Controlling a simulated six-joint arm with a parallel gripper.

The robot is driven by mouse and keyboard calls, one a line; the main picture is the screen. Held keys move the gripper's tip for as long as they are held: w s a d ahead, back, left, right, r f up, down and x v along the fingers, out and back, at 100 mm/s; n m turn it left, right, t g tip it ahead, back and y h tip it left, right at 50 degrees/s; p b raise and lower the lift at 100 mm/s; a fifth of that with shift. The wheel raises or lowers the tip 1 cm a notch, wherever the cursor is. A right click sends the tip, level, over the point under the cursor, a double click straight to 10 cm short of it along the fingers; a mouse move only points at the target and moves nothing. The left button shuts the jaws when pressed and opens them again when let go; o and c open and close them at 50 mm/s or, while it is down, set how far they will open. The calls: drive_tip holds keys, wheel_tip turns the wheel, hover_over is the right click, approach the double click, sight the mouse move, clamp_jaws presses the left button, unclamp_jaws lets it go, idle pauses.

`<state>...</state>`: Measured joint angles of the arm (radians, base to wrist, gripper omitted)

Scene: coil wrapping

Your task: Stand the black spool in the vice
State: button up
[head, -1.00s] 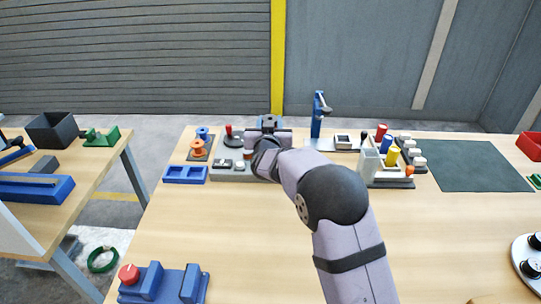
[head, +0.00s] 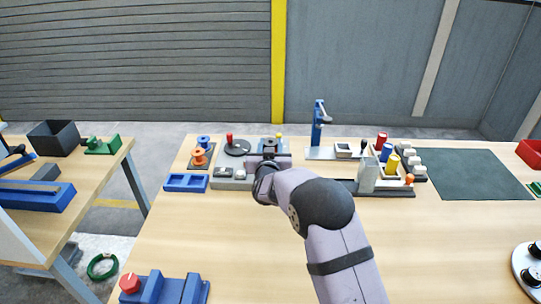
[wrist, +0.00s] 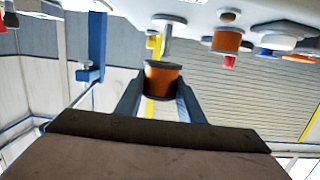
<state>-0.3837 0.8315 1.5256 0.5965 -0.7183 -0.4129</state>
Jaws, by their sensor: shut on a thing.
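My gripper (head: 269,152) reaches over the back of the middle table in the head view. In the wrist view its fingers (wrist: 162,88) are shut on a spool (wrist: 163,67) with dark flanges and a copper-coloured winding. My gripper hides the spool in the head view. A blue fixture (head: 160,289) with upright blocks and a red knob (head: 130,283) stands at the table's front left and looks like a vice. No spool shows between its blocks.
Orange (head: 198,157) and blue (head: 204,142) spools stand at the back left, behind a blue two-pocket tray (head: 186,183). A blue post (head: 318,125) and a rack with coloured cylinders (head: 392,164) stand right of my gripper. The table's front middle is clear apart from my arm.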

wheel_tip(320, 180, down, 4)
drive_tip(key=shift+p, duration=0.4)
drive_tip(key=shift+f, duration=0.1)
drive_tip(key=shift+f+b, duration=0.3)
drive_tip(key=o, duration=1)
drive_tip(key=shift+o, duration=0.2)
drive_tip(key=shift+r+p, duration=0.15)
drive_tip(key=shift+p, duration=0.25)
